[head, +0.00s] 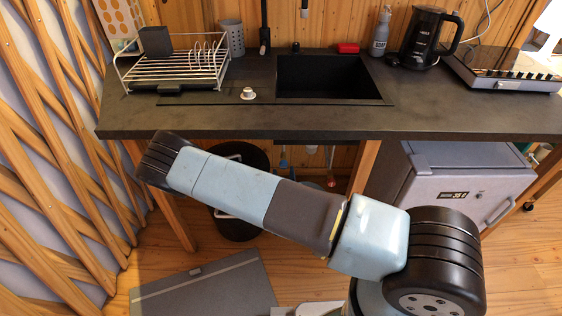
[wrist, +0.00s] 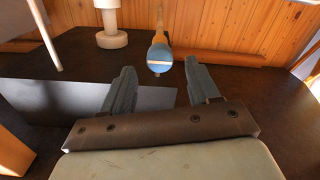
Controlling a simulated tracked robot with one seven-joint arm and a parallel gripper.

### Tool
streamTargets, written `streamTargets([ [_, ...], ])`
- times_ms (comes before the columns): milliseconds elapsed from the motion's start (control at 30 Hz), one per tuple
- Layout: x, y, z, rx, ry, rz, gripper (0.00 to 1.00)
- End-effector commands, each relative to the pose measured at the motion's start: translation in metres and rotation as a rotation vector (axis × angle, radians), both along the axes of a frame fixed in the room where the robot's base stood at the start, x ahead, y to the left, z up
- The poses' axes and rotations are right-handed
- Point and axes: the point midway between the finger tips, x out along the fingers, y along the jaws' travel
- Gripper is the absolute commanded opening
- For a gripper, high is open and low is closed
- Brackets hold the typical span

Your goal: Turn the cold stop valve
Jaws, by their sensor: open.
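In the wrist view, a round blue valve handle (wrist: 160,57) with a pale bar across its face sits on the end of a pipe, low in front of the wooden wall. My gripper (wrist: 160,70) is open, with one finger on each side of the line to the handle. The handle appears just beyond the fingertips, roughly centred in the gap; I cannot tell any contact. In the head view, a small blue fitting (head: 283,161) and a red one (head: 331,181) hang below the counter. My gripper is hidden in the head view.
A dark counter (head: 440,117) with a sink (head: 330,78) spans above the fittings. A black bin (head: 238,215) and a grey cabinet (head: 460,185) stand below it. In the wrist view, a whitish cylinder (wrist: 111,38) stands left of the handle, with a thin pale rod farther left.

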Motion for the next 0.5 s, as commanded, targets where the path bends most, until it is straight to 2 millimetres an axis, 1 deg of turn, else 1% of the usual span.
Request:
streamTargets([
  [33, 0.01, -0.001, 0.0, 0.001, -0.002, 0.0, 0.6],
  [100, 0.022, -0.001, 0.0, 0.001, -0.002, -0.002, 0.6],
  [300, 0.053, -0.002, 0.0, 0.0, -0.001, -0.001, 0.6],
  [500, 0.07, -0.002, 0.0, 0.0, -0.001, -0.001, 0.6],
])
